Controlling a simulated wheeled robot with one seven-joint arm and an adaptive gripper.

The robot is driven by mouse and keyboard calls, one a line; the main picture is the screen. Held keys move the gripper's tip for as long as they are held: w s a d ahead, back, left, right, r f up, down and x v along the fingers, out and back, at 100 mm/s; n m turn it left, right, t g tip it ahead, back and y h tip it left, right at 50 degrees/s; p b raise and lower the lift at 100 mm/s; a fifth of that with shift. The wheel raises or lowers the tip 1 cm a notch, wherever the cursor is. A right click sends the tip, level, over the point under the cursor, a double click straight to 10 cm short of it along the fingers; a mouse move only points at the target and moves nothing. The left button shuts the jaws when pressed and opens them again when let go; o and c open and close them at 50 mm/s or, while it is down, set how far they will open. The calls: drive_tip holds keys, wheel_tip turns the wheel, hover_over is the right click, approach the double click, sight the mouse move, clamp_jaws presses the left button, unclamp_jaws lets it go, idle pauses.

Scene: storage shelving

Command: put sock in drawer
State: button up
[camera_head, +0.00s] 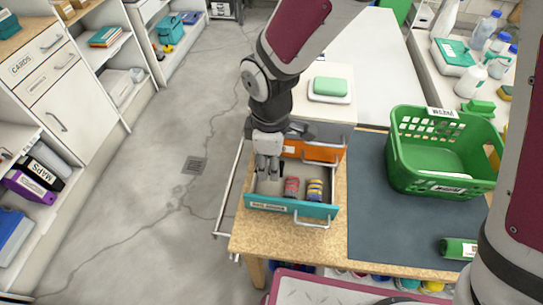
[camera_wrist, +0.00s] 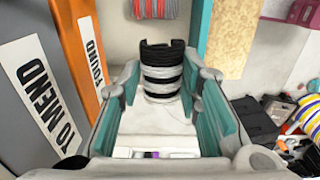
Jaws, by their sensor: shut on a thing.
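A rolled sock with black, white and grey bands (camera_wrist: 162,72) is between the fingers of my gripper (camera_wrist: 165,105) in the wrist view. My gripper (camera_head: 268,172) points down into the left part of the open teal-fronted drawer (camera_head: 325,211) in the head view. The fingers are shut on the striped sock, which they mostly hide in the head view. Whether it touches the drawer floor I cannot tell. A red and grey rolled sock (camera_head: 291,187) and a yellow and dark banded one (camera_head: 315,189) stand in the drawer, right of my gripper.
An orange-fronted drawer (camera_head: 322,152) lies just behind; the wrist view shows its front edge (camera_wrist: 85,50) beside a "TO MEND" label (camera_wrist: 38,90). A green basket (camera_head: 403,170) stands on the dark mat (camera_head: 375,215) at right. Open floor lies left.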

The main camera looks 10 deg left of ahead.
drive_tip(key=shift+f+b, duration=1.45)
drive_tip(key=shift+f, duration=0.85)
drive_tip(key=o, duration=1)
drive_tip(key=shift+r, duration=0.1)
